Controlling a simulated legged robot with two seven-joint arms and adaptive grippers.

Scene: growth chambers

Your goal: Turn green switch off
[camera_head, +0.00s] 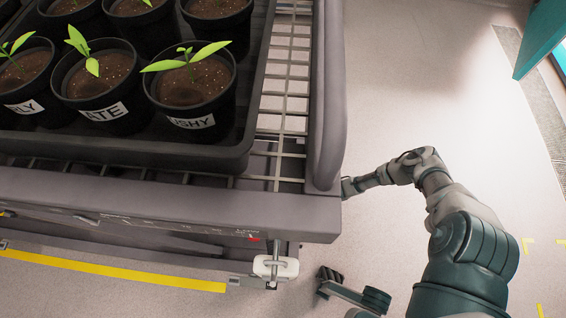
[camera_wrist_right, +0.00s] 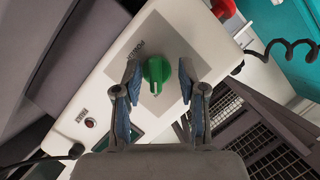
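The green switch (camera_wrist_right: 155,72) is a round knob with a raised grip on a grey plate, next to lettering that seems to read POWER. It shows in the right wrist view, upper middle. My right gripper (camera_wrist_right: 159,77) is open, with one finger on each side of the switch and visible gaps between. I cannot tell the depth between fingertips and knob. In the head view my right arm reaches to the right edge of a rack; its gripper is hidden there.
The white panel (camera_wrist_right: 108,72) also carries a small red light (camera_wrist_right: 90,123). A red part (camera_wrist_right: 223,9) and a coiled black cable (camera_wrist_right: 290,48) are at the upper right. The grey rack (camera_head: 180,200) holds a black tray (camera_head: 125,150) of potted seedlings. Floor right is mostly clear.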

